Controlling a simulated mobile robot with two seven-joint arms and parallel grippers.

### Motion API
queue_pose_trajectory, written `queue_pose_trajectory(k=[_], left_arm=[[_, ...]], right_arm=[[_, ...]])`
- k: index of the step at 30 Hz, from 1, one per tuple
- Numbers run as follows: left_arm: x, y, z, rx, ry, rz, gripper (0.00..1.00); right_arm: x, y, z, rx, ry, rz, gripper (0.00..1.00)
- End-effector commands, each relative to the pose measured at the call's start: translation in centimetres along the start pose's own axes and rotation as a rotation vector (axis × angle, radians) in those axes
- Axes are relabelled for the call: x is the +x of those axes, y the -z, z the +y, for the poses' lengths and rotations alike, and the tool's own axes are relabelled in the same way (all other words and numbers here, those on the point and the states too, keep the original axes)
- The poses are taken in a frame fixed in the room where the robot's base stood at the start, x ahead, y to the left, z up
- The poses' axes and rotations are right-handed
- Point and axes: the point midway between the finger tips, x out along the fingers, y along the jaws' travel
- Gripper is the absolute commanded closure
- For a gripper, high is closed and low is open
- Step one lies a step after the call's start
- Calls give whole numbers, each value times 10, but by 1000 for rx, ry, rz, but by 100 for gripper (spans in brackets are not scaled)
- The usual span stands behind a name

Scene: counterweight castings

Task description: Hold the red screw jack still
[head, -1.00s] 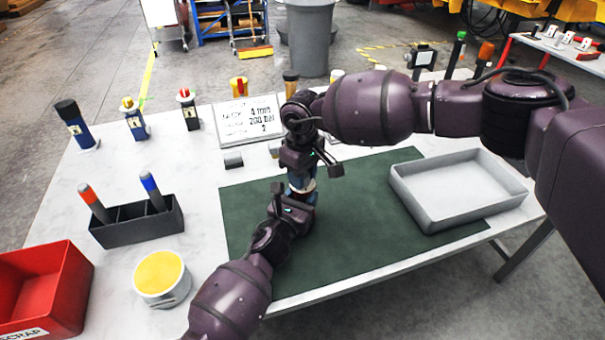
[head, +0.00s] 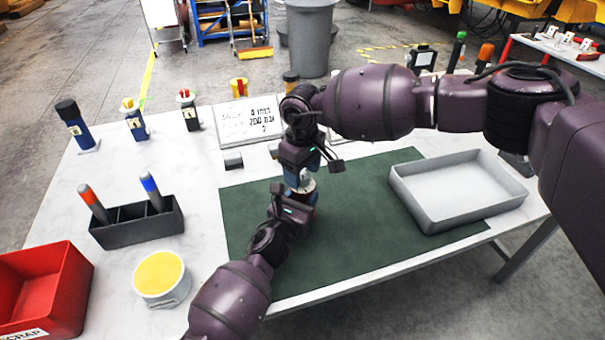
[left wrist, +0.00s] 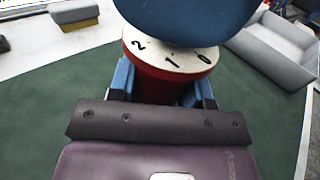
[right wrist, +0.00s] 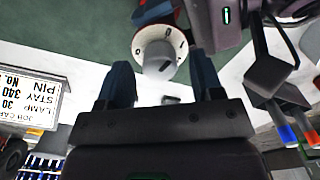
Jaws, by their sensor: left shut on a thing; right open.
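The red screw jack (left wrist: 155,88) stands upright on the green mat. Its white dial with black figures shows in the left wrist view and in the head view (head: 305,187). My left gripper (left wrist: 160,93) is shut on the red body below the dial, one blue finger on each side. My right gripper (head: 300,174) is above the jack, pointing down. In the right wrist view its fingers (right wrist: 163,85) are apart, with the dial and a grey post (right wrist: 160,68) beyond them.
The green mat (head: 360,245) is mostly clear. A grey tray (head: 432,217) lies at its right. A placard (head: 248,122) stands behind. A black marker holder (head: 140,229), a yellow-topped pot (head: 162,274) and a red scrap bin (head: 65,300) are at left.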

Motion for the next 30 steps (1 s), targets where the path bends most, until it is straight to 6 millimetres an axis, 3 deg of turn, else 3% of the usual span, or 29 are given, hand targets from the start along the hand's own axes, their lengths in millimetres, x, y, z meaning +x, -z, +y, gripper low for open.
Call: queue_pose_trajectory(k=[9, 15, 21, 30], left_arm=[[-1, 2, 0, -1, -1, 3, 100], [-1, 2, 0, -1, -1, 3, 100], [-1, 2, 0, -1, -1, 3, 100], [-1, 2, 0, -1, -1, 3, 100]], right_arm=[[-61, 0, 1, -1, -4, 3, 40], [-91, 0, 1, 0, -3, 2, 40], [-105, 0, 0, 0, -1, 1, 40], [-107, 0, 0, 0, -2, 1, 40]])
